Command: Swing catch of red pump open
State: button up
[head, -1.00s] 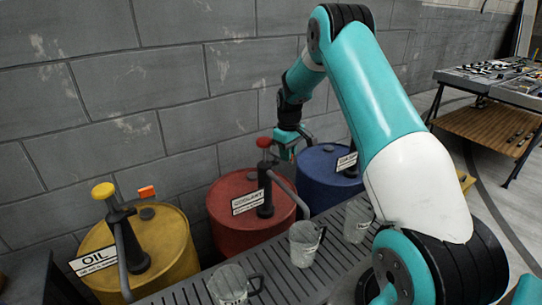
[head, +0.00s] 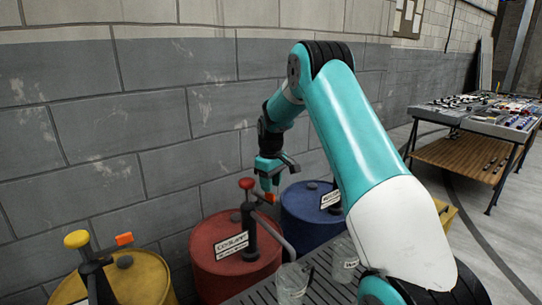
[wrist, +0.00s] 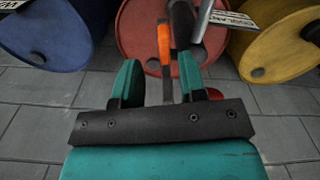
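The red drum (head: 212,270) stands between the yellow and blue drums. My gripper (head: 272,182) is beside the red knob, just above the catch, fingers pointing down. In the wrist view the gripper (wrist: 161,82) is open with its two teal fingers apart and nothing clamped. The orange catch (wrist: 164,42) shows upright, in line with the gap between the fingers. I cannot tell whether it touches them.
The blue drum (head: 308,213) stands right of the red one, the yellow drum (head: 140,275) to the left with its own pump. Glass jugs (head: 292,282) stand on a slatted rack in front. A block wall (head: 110,110) is close behind. A workbench (head: 470,120) is far right.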

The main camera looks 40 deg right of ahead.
notch_tip(320, 180, up, 14)
jog(key=b, duration=0.1)
jog(key=shift+f, duration=0.25)
